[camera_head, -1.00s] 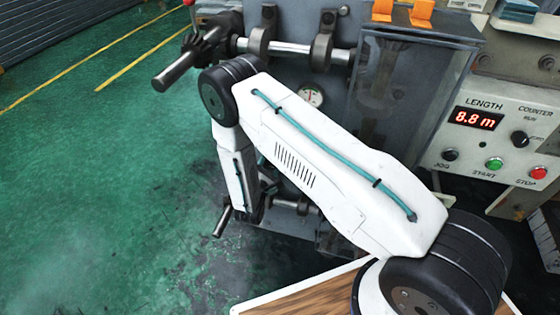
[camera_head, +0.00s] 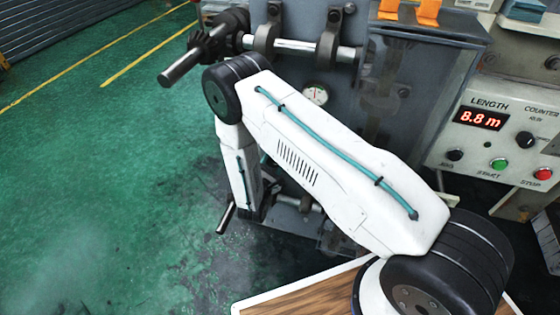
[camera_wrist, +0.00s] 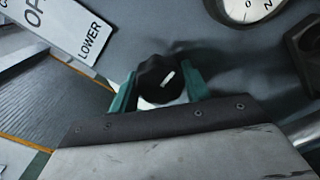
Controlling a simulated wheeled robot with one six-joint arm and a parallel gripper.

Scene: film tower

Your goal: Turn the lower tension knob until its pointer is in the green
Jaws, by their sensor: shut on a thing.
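The lower tension knob (camera_wrist: 160,78) is black with a white pointer line and shows in the wrist view, on a grey machine panel. My gripper (camera_wrist: 160,90) has its two green fingers on either side of the knob, shut on it. The white pointer line leans toward the upper right of that view. A white plate reading LOWER (camera_wrist: 78,32) is to the knob's upper left. I cannot make out a green zone around the knob. In the head view my arm hides the knob and gripper.
A round dial (camera_wrist: 250,6) is at the wrist view's upper right; a white gauge (camera_head: 316,94) shows on the machine in the head view. A control box (camera_head: 500,140) reads 8.8 m. The green floor at left is clear.

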